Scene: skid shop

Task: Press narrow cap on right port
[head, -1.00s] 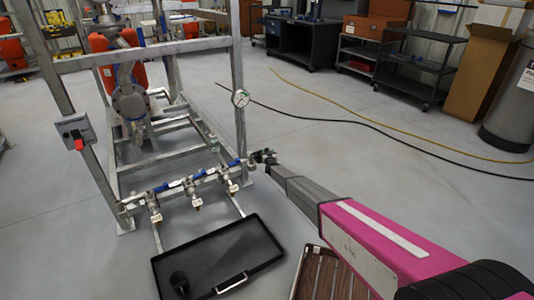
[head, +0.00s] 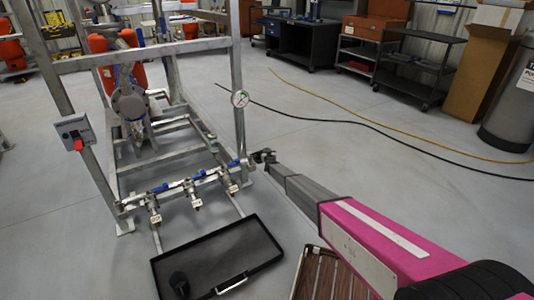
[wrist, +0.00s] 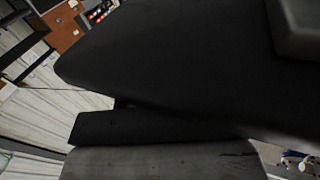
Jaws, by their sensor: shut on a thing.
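A pipe manifold (head: 174,188) with three blue-handled valves and hanging tags runs across the front of the metal skid in the head view. Its right end (head: 246,164) lies by the skid's right post. My gripper (head: 260,156) is just right of that end, at about the same height in the picture. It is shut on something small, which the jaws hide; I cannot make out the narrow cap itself. I cannot tell whether it touches the port. In the wrist view, large dark shapes fill the picture and hide the fingertips.
A black tray (head: 256,262) with a dark cup (head: 179,283) lies on the floor below the valves. A brown slatted crate (head: 318,274) is under my arm. The floor to the right is open, crossed by hoses.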

